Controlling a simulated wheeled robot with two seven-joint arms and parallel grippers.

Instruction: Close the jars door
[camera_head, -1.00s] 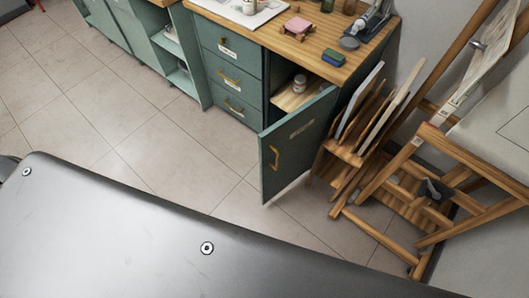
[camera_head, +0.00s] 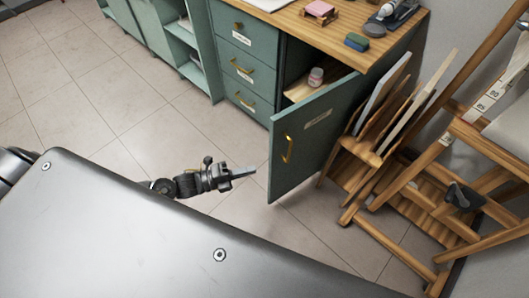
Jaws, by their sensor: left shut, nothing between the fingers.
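The jars door (camera_head: 312,140) is a green cabinet door with a brass handle (camera_head: 287,149) and a small label. It stands open, swung out from the right end of the green cabinet (camera_head: 244,61). A small jar (camera_head: 316,77) sits on a wooden shelf inside the opening. My left gripper (camera_head: 245,172) is shut and empty, left of the door's free edge and apart from it. My right gripper is not in view.
A wooden rack with boards (camera_head: 362,153) and a wooden easel (camera_head: 470,180) stand right of the door. The tiled floor left of the door is clear.

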